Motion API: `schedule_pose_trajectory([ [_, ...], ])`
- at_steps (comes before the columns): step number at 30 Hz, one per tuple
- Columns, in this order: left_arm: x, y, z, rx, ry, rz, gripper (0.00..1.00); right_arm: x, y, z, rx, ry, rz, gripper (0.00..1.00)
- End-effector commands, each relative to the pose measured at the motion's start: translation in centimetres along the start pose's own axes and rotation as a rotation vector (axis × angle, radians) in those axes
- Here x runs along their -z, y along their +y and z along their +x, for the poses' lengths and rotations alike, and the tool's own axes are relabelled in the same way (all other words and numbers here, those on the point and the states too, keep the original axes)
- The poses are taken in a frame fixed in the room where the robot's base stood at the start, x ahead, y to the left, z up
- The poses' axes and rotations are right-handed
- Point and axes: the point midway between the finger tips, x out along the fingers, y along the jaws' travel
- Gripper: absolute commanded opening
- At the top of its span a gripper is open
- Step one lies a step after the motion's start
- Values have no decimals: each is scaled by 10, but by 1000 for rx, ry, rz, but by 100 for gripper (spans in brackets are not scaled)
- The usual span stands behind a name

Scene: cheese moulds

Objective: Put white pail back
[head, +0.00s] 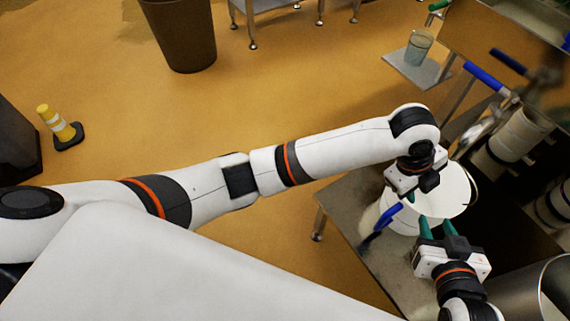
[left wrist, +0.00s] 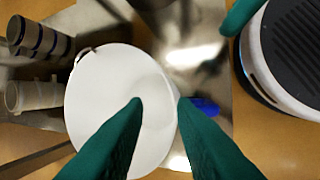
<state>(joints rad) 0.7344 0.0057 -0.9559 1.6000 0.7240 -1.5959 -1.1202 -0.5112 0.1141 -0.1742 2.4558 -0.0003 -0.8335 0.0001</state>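The white pail (head: 455,190) stands on the metal table (head: 345,205), open side up. It also shows in the left wrist view (left wrist: 105,85), seen from above. My left gripper (head: 411,184) is over the pail's left side. In the left wrist view its green fingers (left wrist: 158,101) are apart, with one tip over the pail's inside and the other near its right edge. I cannot tell whether they touch the rim. My right gripper (head: 435,227) is open, with its green fingers close to the pail's near side. One of its fingers shows in the left wrist view (left wrist: 240,15).
A blue-handled tool (head: 387,217) lies beside the pail. White cylindrical moulds (head: 520,135) stand at the right, and a steel pot (head: 525,290) at the lower right. A beaker (head: 418,47) stands at the back. A brown bin (head: 180,35) and yellow cone (head: 57,124) stand on open floor.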

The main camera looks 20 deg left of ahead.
Motion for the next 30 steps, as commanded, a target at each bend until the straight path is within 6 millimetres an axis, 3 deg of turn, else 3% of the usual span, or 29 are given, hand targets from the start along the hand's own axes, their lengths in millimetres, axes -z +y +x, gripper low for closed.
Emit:
schedule_pose_trajectory([
  [2, -7, -13, 5, -127, -104, -225, 24, 0, 0, 0, 0, 0, 0, 36],
  [5, 5, -25, -2, -290, -195, -531, 24, 0, 0, 0, -1, 0, 0, 36],
  [8, 32, -48, -14, -445, -257, -840, 24, 0, 0, 0, -1, 0, 1, 36],
  [15, 116, -144, -69, -824, -270, -1441, 24, 0, 0, 0, -1, 0, 1, 36],
  [18, 137, -179, -94, -950, -251, -1566, 24, 0, 0, 0, -1, 0, 1, 36],
  [21, 148, -201, -112, -1032, -236, -1630, 24, 0, 0, 0, -1, 0, 1, 36],
  [30, 154, -212, -123, -1078, -229, -1659, 24, 0, 0, 0, 0, 0, 1, 36],
])
